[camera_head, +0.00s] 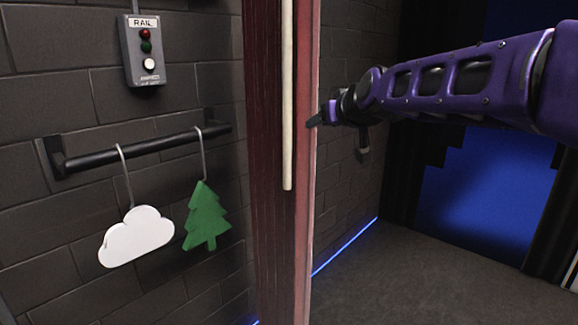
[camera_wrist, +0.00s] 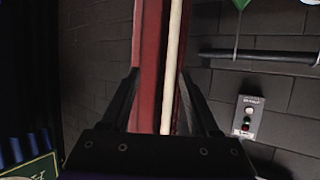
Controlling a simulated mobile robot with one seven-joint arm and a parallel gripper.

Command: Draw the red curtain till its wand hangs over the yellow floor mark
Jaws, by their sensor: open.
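The red curtain (camera_head: 268,170) hangs gathered in a narrow bundle in the middle of the head view. Its pale wand (camera_head: 288,95) hangs down the front, with its lower end free. My gripper (camera_head: 316,120) is at the curtain's right edge, partly hidden there. In the wrist view my gripper (camera_wrist: 160,78) is open, and its fingers appear on either side of the curtain (camera_wrist: 148,90) and the wand (camera_wrist: 171,65). I cannot tell whether they touch. The yellow floor mark is not seen in either view.
A black rail (camera_head: 140,146) on the brick wall at left holds a white cloud (camera_head: 137,238) and a green tree (camera_head: 206,217). A RAIL button box (camera_head: 146,50) is above. Dark floor (camera_head: 400,285) lies open at right, with a blue light strip along the wall.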

